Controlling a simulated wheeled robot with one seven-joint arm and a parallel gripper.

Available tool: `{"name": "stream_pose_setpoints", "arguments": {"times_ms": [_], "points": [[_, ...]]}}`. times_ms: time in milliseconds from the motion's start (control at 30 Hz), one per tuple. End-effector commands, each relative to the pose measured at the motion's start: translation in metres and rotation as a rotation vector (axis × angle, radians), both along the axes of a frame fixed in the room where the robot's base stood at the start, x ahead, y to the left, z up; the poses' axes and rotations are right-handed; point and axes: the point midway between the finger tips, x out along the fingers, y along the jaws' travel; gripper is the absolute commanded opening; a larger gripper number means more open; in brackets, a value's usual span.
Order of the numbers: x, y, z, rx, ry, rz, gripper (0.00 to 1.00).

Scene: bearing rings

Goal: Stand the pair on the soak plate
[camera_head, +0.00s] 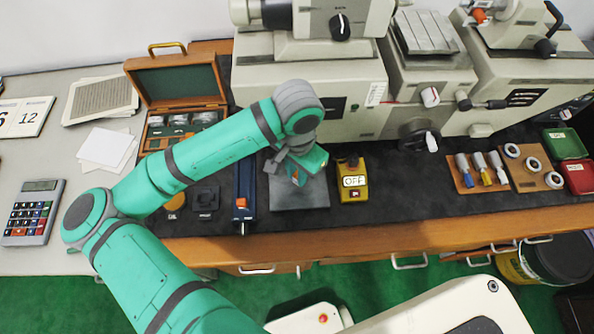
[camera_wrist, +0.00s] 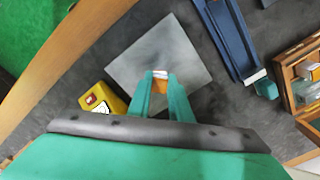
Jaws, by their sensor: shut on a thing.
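The soak plate, a flat grey square (camera_head: 308,194), lies on the dark bench mat. It also fills the middle of the wrist view (camera_wrist: 185,35). My gripper (camera_head: 297,178) is over the plate, pointing down. In the wrist view its two green fingers (camera_wrist: 160,80) are closed around a small piece, which I take for the pair (camera_wrist: 160,74). It shows a pale end with an orange-brown part below. The fingers cover most of it, so I cannot make out two separate pieces. I cannot tell whether its underside touches the plate.
A yellow OFF switch box (camera_head: 352,180) stands right of the plate. A blue rail device (camera_head: 244,190) stands at its left. An open wooden case with blocks (camera_head: 183,118) is further left. Grey machines (camera_head: 310,75) rise behind. The mat in front right (camera_head: 410,190) is clear.

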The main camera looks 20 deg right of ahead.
Motion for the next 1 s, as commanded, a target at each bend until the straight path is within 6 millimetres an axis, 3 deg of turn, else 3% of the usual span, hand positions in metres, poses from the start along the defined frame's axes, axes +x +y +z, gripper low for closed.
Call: {"name": "stream_pose_setpoints", "arguments": {"times_ms": [300,333,400,800,1000], "points": [[0.0,0.0,-0.003,0.0,0.0,0.0,0.0],[0.0,0.0,-0.003,0.0,0.0,0.0,0.25],[0.0,0.0,-0.003,0.0,0.0,0.0,0.4],[0.0,0.0,-0.002,0.0,0.0,0.0,0.4],[0.0,-0.001,0.011,-0.001,0.0,-0.001,0.4]]}}
